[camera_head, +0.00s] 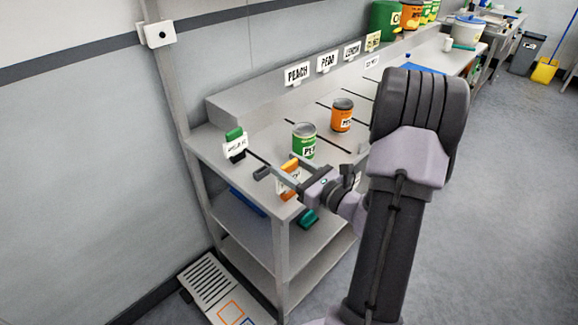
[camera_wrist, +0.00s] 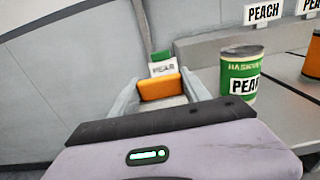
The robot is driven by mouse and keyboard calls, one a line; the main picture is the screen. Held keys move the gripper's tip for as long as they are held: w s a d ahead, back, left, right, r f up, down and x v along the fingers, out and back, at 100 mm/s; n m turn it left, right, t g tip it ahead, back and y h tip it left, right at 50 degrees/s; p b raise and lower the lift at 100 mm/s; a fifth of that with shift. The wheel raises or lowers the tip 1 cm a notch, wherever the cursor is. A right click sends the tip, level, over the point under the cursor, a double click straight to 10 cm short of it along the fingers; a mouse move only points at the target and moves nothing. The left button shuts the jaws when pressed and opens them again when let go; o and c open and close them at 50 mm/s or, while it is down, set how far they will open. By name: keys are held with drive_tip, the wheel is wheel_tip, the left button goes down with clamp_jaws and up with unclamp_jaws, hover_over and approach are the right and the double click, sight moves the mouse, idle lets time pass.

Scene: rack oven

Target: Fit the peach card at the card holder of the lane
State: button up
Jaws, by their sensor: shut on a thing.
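My gripper (camera_head: 285,176) is shut on a card with an orange grip, taken as the peach card (camera_head: 289,184), above the near left part of the steel table. In the wrist view its orange block (camera_wrist: 161,87) sits between both fingers; its lettering is not readable. A white card with a green grip, the pear card (camera_head: 236,146), stands at the table's left end; in the wrist view it shows just behind the orange block (camera_wrist: 163,67). A PEACH sign (camera_head: 297,74) stands on the back ledge. I cannot make out the lane's card holder clearly.
A green PEAR can (camera_head: 304,141) and an orange can (camera_head: 341,115) stand on the table (camera_head: 275,135), marked with dark lane lines. More signs (camera_head: 327,62) line the ledge. A wall and post (camera_head: 172,85) bound the left. A green item (camera_head: 308,218) is below the tabletop.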

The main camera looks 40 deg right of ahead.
drive_tip(key=shift+f+b, duration=0.3)
drive_tip(key=shift+f, duration=0.1)
drive_tip(key=o, duration=1.4)
drive_tip(key=shift+o, duration=0.2)
drive_tip(key=shift+s, duration=0.1)
drive_tip(key=s+d+p, duration=0.1)
drive_tip(key=s+p, duration=0.2)
drive_tip(key=s, duration=1.4)
drive_tip(key=shift+d, duration=0.15)
drive_tip(key=shift+s, duration=0.1)
